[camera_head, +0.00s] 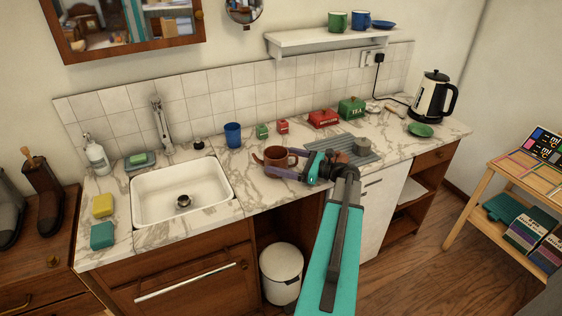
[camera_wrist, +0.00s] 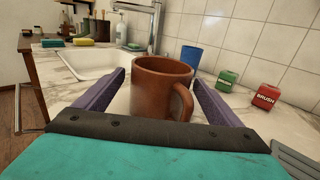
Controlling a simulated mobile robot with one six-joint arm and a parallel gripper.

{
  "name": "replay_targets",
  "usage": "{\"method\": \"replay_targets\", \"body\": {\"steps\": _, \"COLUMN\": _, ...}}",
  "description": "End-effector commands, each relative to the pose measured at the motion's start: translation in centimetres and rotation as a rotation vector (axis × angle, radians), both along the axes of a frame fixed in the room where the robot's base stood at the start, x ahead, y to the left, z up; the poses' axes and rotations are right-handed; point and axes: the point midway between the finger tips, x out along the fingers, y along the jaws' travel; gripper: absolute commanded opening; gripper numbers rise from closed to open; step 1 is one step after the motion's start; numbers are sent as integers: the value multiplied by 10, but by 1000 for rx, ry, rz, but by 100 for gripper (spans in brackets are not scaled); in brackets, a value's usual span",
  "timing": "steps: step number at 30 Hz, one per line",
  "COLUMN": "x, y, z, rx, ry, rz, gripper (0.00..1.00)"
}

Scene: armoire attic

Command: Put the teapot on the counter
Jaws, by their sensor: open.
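The teapot (camera_head: 275,156) is a reddish-brown pot on the marble counter (camera_head: 258,198), right of the sink. A spout-like part shows on its left side in the head view. In the wrist view the teapot (camera_wrist: 158,88) stands upright between the two purple fingers, with its loop handle on the right. My gripper (camera_wrist: 159,80) is open around it, with a visible gap on the left side. My gripper (camera_head: 284,164) reaches in from the right in the head view. The teapot's base is hidden behind the gripper in the wrist view, so contact with the counter is unclear there.
A white sink (camera_head: 181,217) lies left of the teapot. Behind it are a blue cup (camera_head: 233,135) and small green (camera_head: 262,131) and red (camera_head: 283,126) boxes. A ribbed grey mat (camera_head: 350,150) is to the right. A kettle (camera_head: 432,97) stands farther right. Bare counter lies in front.

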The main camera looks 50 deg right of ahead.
Motion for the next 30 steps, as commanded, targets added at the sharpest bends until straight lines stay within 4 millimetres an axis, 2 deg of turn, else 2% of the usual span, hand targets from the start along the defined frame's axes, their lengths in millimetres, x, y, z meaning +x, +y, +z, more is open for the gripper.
{"method": "replay_targets", "body": {"steps": 8, "x": -22, "y": -9, "z": -1, "rx": 0, "ry": 0, "rz": -2, "gripper": 89}}
{"method": "replay_targets", "body": {"steps": 24, "x": -94, "y": -39, "z": -1, "rx": -1, "ry": 0, "rz": -2, "gripper": 89}}
{"method": "replay_targets", "body": {"steps": 30, "x": -109, "y": -44, "z": 0, "rx": 0, "ry": 0, "rz": -1, "gripper": 89}}
